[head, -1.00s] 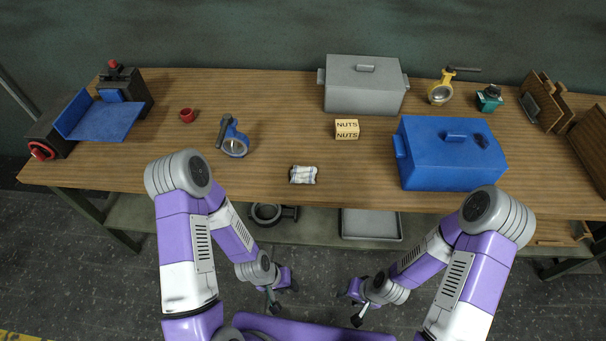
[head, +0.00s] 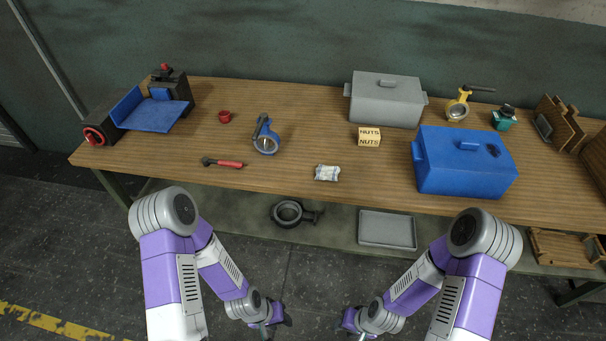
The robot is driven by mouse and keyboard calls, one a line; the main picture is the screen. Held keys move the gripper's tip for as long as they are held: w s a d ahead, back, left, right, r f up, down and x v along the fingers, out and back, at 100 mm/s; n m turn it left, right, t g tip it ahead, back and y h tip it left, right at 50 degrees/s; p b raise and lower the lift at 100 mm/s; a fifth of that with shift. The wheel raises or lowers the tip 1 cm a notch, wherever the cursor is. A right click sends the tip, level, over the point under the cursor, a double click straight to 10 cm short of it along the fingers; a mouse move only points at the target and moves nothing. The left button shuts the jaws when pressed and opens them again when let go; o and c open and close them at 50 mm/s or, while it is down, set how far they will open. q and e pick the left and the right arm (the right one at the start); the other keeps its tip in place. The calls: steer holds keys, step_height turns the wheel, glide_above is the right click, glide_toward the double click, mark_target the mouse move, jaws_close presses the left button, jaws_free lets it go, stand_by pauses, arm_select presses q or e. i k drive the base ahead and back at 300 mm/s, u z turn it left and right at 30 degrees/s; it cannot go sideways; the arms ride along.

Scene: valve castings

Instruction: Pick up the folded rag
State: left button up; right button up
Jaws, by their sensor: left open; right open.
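The folded rag (head: 327,173) is a small white and grey bundle with dark markings. It lies flat near the front edge of the wooden bench, around the middle of the view. My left gripper (head: 268,330) is low in front of the bench, below and left of the rag, and is open and empty. My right gripper (head: 358,335) is also low in front of the bench, below and right of the rag, and is open. Both gripper tips are partly cut off by the bottom of the view. Neither gripper touches the rag.
The bench (head: 290,100) has free room around the rag. A red-handled tool (head: 224,163) and blue valve (head: 266,140) lie left; a NUTS box (head: 369,137) is behind. A blue lidded box (head: 464,165) stands right. A shelf below holds a grey tray (head: 387,230) and dark ring casting (head: 289,213).

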mark_target(323, 172)
steer(key=u, duration=0.9)
steer(key=i, duration=0.75)
steer(key=z, duration=1.05)
